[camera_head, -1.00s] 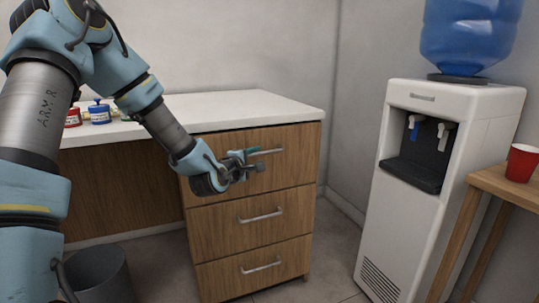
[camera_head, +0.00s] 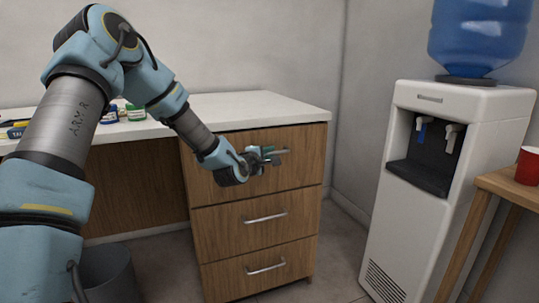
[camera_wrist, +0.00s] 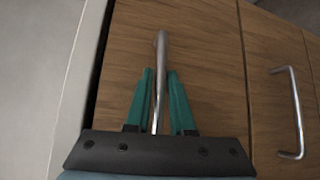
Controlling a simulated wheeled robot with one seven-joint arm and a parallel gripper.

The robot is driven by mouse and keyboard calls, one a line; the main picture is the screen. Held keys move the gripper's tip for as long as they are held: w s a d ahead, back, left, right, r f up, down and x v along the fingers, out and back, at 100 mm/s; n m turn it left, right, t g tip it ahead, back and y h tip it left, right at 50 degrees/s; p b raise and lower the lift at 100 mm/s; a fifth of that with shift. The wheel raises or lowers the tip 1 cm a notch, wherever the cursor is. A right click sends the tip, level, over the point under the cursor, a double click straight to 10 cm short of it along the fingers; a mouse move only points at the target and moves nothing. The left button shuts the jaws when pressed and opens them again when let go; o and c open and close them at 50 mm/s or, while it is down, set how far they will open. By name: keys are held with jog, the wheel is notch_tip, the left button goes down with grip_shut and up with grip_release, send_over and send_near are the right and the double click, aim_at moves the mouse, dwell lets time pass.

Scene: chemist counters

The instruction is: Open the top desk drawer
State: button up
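The top desk drawer (camera_head: 300,170) has a wooden front and looks shut, flush with the drawers below. Its metal handle (camera_wrist: 161,55) runs between the two green fingers of my gripper (camera_wrist: 160,75) in the wrist view. The fingers stand apart, one on each side of the handle, with small gaps showing. In the head view my gripper (camera_head: 270,155) is at the handle and hides most of it; only its right end shows.
Two lower drawers with handles (camera_head: 265,215) are below. The white countertop (camera_head: 250,106) overhangs above. A water dispenser (camera_head: 410,220) stands to the right, beside a wooden table (camera_head: 510,186) with a red cup (camera_head: 528,166). A grey bin (camera_head: 108,275) is at the lower left.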

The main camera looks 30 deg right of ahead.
grip_shut()
dwell(1.0)
